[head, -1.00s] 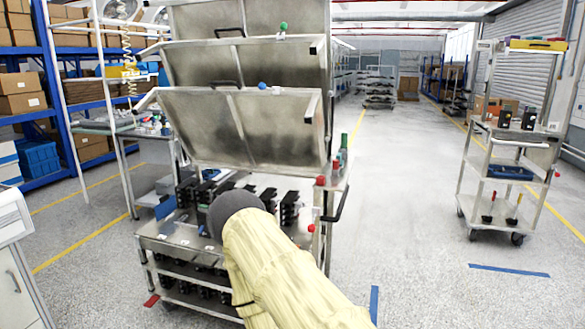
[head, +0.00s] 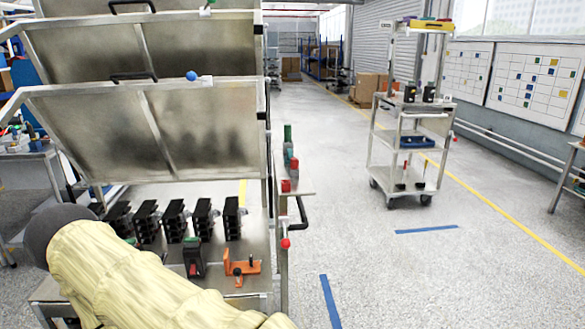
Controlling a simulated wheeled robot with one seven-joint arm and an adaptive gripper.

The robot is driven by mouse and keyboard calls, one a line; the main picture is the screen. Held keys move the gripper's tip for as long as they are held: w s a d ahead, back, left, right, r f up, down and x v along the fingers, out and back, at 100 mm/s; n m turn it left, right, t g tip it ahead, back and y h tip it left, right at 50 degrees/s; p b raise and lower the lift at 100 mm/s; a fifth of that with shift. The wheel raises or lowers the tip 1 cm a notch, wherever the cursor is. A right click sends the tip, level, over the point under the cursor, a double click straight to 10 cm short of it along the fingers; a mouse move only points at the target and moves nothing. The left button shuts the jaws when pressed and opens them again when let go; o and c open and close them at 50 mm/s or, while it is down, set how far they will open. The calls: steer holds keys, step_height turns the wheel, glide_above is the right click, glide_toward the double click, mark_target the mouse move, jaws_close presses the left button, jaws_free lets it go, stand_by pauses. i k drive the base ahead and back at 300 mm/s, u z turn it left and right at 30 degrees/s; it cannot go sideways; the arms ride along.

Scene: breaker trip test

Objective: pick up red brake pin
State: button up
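Several red parts show on the metal test cart (head: 262,303). A red block-like piece (head: 286,186) and a red-topped piece (head: 294,167) stand on the narrow side shelf. I cannot tell for sure which one is the brake pin; the knob is the most pin-like. My arm, in a cream sleeve with a dark grey rounded joint, crosses the lower left of the head view. My gripper is not visible, and nothing red is seen in contact with my arm.
Black breakers (head: 174,220) stand in a row under tilted metal panels (head: 215,130). A black device (head: 194,258) and an orange bracket (head: 242,268) sit at the cart's front. A shelf trolley (head: 415,160) stands to the right. The floor right of the cart is clear.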

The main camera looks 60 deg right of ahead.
mark_target(294, 162)
steer(key=z, duration=0.6)
steer(key=i, duration=0.7)
steer(key=z, duration=0.85)
